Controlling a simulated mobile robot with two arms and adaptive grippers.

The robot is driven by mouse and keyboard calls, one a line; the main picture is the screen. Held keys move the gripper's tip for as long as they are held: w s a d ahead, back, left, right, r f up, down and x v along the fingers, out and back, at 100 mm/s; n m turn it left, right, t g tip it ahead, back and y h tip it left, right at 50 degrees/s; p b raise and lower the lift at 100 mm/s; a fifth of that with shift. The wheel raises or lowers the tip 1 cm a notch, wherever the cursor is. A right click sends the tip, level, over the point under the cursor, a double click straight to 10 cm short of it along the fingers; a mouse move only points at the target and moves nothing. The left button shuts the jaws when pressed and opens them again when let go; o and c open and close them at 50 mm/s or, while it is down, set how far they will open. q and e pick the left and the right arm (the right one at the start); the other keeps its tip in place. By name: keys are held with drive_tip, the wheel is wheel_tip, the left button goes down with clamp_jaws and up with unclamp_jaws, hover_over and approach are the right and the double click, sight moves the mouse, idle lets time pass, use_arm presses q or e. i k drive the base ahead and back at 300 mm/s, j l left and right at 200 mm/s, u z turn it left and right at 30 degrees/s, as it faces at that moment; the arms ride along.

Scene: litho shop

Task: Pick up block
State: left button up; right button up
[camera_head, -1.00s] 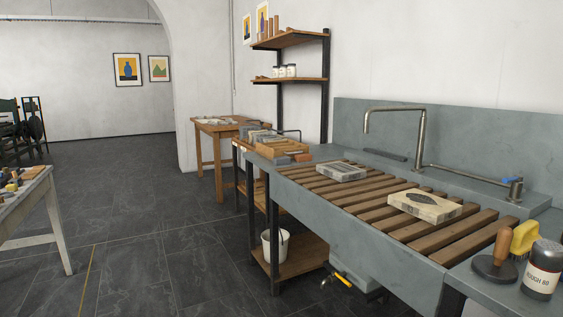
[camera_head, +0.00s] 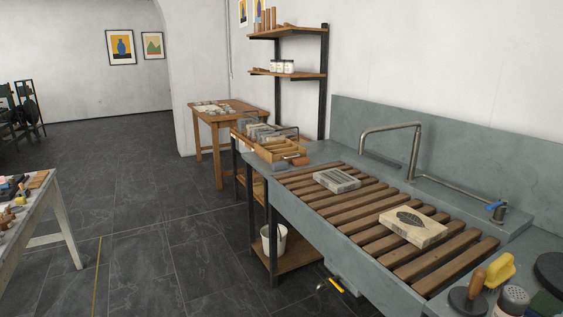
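Two flat, block-like stones lie on the wooden slats of the sink. The nearer one is a cream block (camera_head: 426,236) with a dark leaf-shaped mark on top. The farther one is a grey block (camera_head: 337,181) with lighter and darker patches on top. A small reddish-brown block (camera_head: 300,162) lies on the sink's far end beside a wooden tray. I cannot tell which of these is the task's block. Neither of my grippers is in view.
The slatted grey sink (camera_head: 340,245) fills the right side, with a tall metal tap (camera_head: 417,150). A wooden-handled tool (camera_head: 469,294), yellow-handled item (camera_head: 496,269) and shaker jar (camera_head: 511,300) stand at its near right. A white-legged table (camera_head: 40,222) is at left.

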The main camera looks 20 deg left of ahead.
sight(283, 164)
drive_tip(key=i+j+z, duration=0.15)
drive_tip(key=i+j, duration=0.35)
drive_tip(key=i+j+z, duration=0.15)
drive_tip(key=i+j, duration=0.35)
drive_tip(key=i+j+z, duration=0.15)
drive_tip(key=i+j, duration=0.3)
drive_tip(key=j, duration=0.2)
